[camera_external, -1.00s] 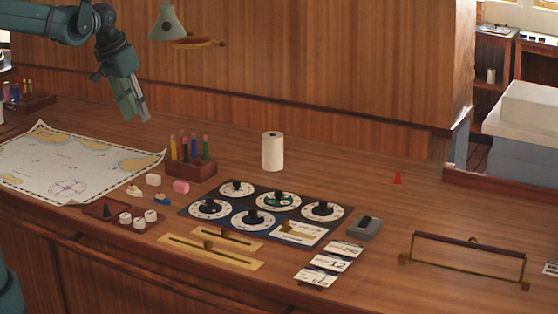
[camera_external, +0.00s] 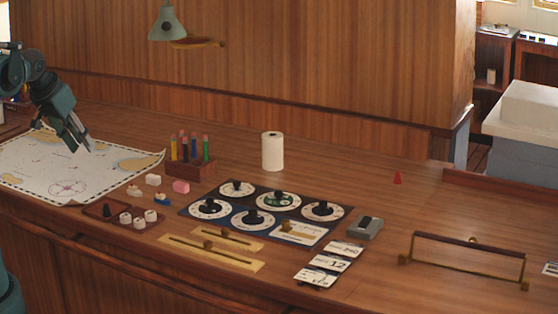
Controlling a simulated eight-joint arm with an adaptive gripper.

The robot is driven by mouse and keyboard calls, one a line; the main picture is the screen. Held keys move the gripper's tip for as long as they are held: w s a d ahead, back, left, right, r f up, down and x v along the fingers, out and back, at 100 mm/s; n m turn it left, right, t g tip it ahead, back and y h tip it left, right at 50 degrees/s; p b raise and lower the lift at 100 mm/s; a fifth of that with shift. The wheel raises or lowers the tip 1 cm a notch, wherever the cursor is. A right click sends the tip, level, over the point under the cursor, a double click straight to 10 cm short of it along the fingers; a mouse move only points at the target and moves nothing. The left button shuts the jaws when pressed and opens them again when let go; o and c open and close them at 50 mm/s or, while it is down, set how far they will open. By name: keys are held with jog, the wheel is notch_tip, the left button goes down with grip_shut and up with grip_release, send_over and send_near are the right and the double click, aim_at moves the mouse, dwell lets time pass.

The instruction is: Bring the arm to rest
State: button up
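My gripper (camera_external: 84,148) is at the left of the external view, pointing down and to the right, in front of or above the nautical chart (camera_external: 110,178). Its fingers look close together and I see nothing held in them, but they are too small to tell whether they are open or shut. My arm comes in from the left edge, bent low, with part of it cut off by the frame.
A pen holder (camera_external: 190,166) stands right of the chart, with small blocks and a tray (camera_external: 100,211) in front. A white roll (camera_external: 272,152), a dial panel (camera_external: 240,222), a grey device (camera_external: 365,229) and a brass rail (camera_external: 465,256) lie further right. A lamp (camera_external: 167,22) hangs above.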

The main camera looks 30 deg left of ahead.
jog(key=shift+n+t, duration=0.3)
jog(key=shift+t, duration=0.1)
jog(key=shift+s+a+f, duration=0.3)
jog(key=shift+s+f, duration=0.25)
jog(key=shift+s, duration=0.1)
jog(key=shift+s+a+f, duration=0.35)
jog(key=shift+s+f, duration=0.15)
jog(key=shift+s, duration=0.2)
jog(key=shift+s+a+f, duration=0.3)
jog(key=shift+s+f, duration=0.25)
jog(key=shift+s, duration=0.1)
jog(key=shift+f+b, duration=0.1)
jog(key=shift+b, duration=0.2)
notch_tip(320, 180, down, 10)
jog(key=b, duration=1)
jog(key=shift+f, duration=0.2)
jog(key=shift+r, duration=0.1)
dwell(1.2)
